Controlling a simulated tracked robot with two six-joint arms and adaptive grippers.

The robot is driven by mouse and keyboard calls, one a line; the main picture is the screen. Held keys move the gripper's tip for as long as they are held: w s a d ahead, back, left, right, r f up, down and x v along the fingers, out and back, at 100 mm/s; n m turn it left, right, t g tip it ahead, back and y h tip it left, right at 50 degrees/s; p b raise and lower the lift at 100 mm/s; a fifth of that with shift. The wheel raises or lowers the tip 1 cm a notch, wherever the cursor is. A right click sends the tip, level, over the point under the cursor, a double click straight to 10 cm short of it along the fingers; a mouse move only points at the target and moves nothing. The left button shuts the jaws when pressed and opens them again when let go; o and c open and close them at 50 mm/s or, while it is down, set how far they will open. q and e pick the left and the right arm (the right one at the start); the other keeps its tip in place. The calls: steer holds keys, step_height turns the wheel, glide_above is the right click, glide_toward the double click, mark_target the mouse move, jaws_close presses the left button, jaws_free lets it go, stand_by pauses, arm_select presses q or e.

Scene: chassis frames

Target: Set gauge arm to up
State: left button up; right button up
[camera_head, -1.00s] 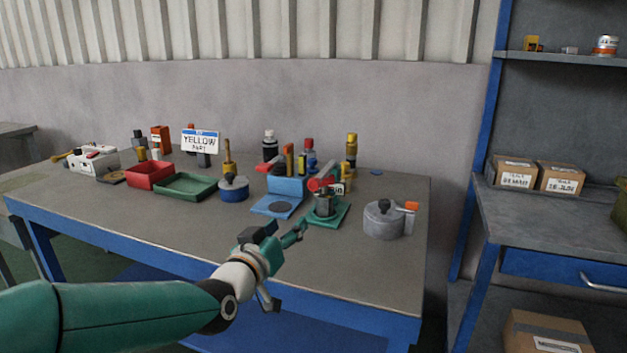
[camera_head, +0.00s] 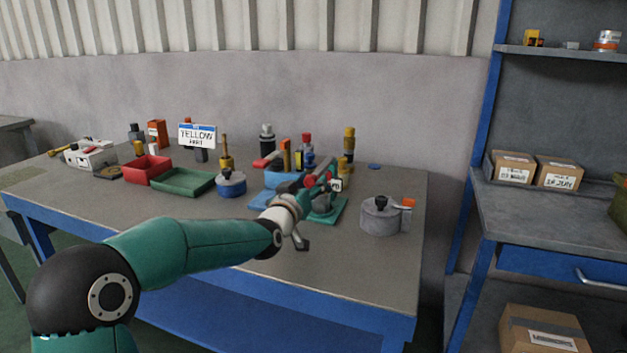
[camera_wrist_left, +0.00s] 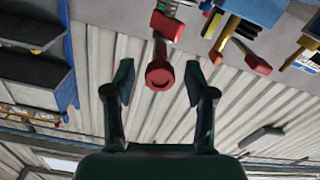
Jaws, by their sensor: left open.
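The gauge fixture has a teal base plate (camera_head: 338,210) and a grey round body near the bench's right part. A red arm (camera_head: 309,181), which looks like the gauge arm, shows partly behind my gripper. In the left wrist view a red arm with a round end (camera_wrist_left: 159,77) points toward me between the fingers. My left gripper (camera_head: 312,190) is open in front of the fixture and hides much of it. In the wrist view its fingers (camera_wrist_left: 158,84) stand on both sides of the red end with gaps. I cannot tell the arm's exact angle. My right gripper is not in view.
A grey lidded pot (camera_head: 378,218) stands right of the fixture, and a blue pot (camera_head: 231,186) left. A red bin (camera_head: 148,171) and a green tray (camera_head: 185,183) lie further left. Several bottles and tools stand behind. The bench's front strip (camera_head: 345,262) is clear.

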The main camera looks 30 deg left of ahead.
arm_select(q)
steer(key=shift+x, duration=1)
jaws_close()
